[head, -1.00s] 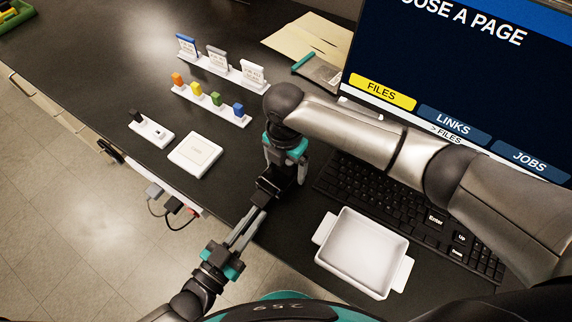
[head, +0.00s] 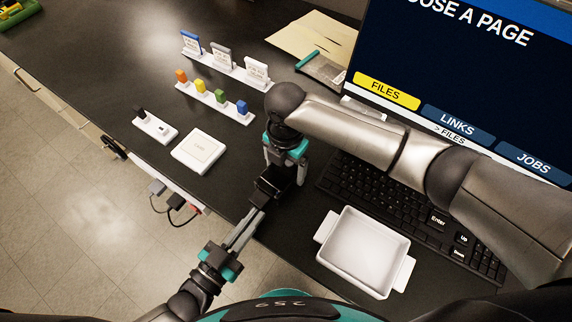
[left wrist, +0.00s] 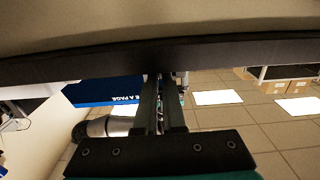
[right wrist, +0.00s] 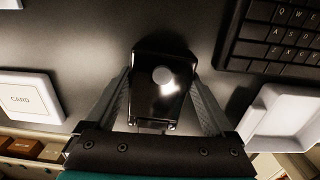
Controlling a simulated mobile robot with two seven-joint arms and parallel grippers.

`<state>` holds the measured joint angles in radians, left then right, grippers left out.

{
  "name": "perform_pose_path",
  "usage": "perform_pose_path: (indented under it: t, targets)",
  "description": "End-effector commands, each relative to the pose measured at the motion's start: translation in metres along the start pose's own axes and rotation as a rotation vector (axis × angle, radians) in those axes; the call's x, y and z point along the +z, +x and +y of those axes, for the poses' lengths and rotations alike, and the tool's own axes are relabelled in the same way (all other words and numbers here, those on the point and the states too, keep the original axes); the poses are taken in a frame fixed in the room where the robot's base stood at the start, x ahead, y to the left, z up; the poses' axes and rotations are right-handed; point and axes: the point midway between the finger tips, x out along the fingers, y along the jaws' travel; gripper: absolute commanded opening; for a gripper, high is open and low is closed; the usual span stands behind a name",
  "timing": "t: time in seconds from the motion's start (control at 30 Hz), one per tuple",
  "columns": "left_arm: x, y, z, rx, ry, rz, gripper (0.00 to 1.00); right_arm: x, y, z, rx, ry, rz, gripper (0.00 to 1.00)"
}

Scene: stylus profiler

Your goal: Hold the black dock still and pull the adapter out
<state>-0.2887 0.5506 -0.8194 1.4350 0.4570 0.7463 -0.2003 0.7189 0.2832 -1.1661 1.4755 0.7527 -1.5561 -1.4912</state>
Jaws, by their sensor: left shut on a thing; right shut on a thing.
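The black dock (head: 268,188) is at the desk's front edge. It also shows in the right wrist view (right wrist: 150,62) as a glossy black block with a pale round spot. My right gripper (head: 286,170) comes from above and is shut on the dock, one finger on each side in the right wrist view (right wrist: 160,80). My left gripper (head: 259,211) reaches up from the lower left, its fingers nearly together at the dock's near end. It is shut on what appears to be the adapter, which the fingers mostly hide. Whether the adapter is still seated cannot be told.
A white tray (head: 325,228) stands right of the dock, with a keyboard (head: 385,200) behind it. A white card pad (head: 184,158) and small white racks with coloured blocks (head: 195,93) stand to the left. Cables (head: 168,203) hang at the desk edge.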

Motion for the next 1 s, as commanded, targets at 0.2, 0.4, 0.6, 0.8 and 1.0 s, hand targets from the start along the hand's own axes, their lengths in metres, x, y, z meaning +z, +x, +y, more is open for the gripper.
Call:
perform_pose_path:
  t: [0.2, 0.4, 0.6, 0.8, 1.0]
  targets:
    - [-0.004, 0.001, -0.010, -0.016, 0.006, 0.012, 0.00, -0.005, 0.005, -0.007, -0.024, -0.014, 0.014, 0.00]
    - [-0.003, -0.010, -0.008, -0.012, 0.006, 0.009, 0.00, -0.004, 0.005, -0.007, -0.023, -0.009, 0.013, 0.00]
    - [-0.001, -0.023, -0.006, -0.010, 0.005, 0.005, 0.00, -0.003, 0.005, -0.006, -0.021, -0.006, 0.011, 0.00]
    - [-0.001, -0.030, -0.005, -0.008, 0.004, 0.004, 0.00, -0.003, 0.004, -0.006, -0.019, -0.003, 0.010, 0.00]
    - [-0.001, -0.030, -0.005, -0.007, 0.004, 0.004, 0.00, -0.002, 0.004, -0.006, -0.018, -0.002, 0.008, 0.00]
